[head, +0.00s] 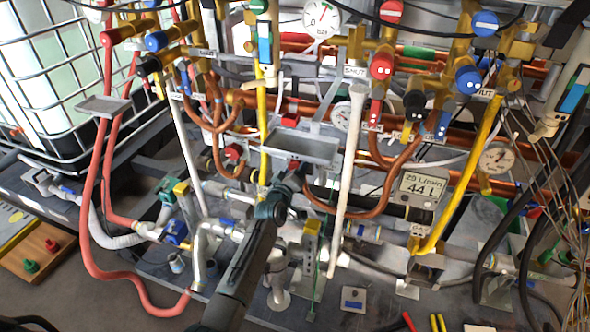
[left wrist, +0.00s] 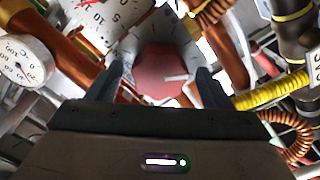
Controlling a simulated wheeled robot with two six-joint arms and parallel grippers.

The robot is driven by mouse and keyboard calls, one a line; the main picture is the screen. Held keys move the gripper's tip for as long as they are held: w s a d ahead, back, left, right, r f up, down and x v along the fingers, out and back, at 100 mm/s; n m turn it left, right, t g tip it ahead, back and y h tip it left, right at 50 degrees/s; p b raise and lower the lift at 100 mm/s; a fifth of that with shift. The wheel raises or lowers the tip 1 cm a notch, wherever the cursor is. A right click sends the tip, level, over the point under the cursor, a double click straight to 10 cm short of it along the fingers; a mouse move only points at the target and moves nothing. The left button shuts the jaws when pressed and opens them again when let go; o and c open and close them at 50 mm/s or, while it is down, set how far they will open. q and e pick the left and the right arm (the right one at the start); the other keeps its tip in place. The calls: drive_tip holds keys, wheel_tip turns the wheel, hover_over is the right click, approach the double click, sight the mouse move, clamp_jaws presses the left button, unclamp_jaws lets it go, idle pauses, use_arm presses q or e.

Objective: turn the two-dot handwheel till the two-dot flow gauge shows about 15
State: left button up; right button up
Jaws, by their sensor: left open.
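In the left wrist view a red handwheel (left wrist: 163,66) with a pale mark on its face lies between the fingers of my left gripper (left wrist: 161,82). A gap shows beside the wheel, and contact cannot be told. In the head view my left gripper (head: 285,188) is open just below a grey metal shelf (head: 300,147); the handwheel is mostly hidden there. A dial with a red needle (left wrist: 108,22) sits just behind the wheel, its top cut off. A digital display (head: 423,188) marked L/min stands to the right, reading about 44. My right gripper is not in view.
Copper pipes (head: 375,210), a yellow pipe (head: 460,190) and a white pipe (head: 347,180) crowd the space. A round white gauge (head: 321,18) is at the top. Red hoses (head: 92,210) hang at left. Loose wires (head: 545,170) hang at right.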

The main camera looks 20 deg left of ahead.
use_arm(q)
drive_tip(key=s+p, duration=0.2)
drive_tip(key=s, duration=0.8)
drive_tip(key=shift+s+a, duration=0.15)
drive_tip(key=shift+s, duration=0.25)
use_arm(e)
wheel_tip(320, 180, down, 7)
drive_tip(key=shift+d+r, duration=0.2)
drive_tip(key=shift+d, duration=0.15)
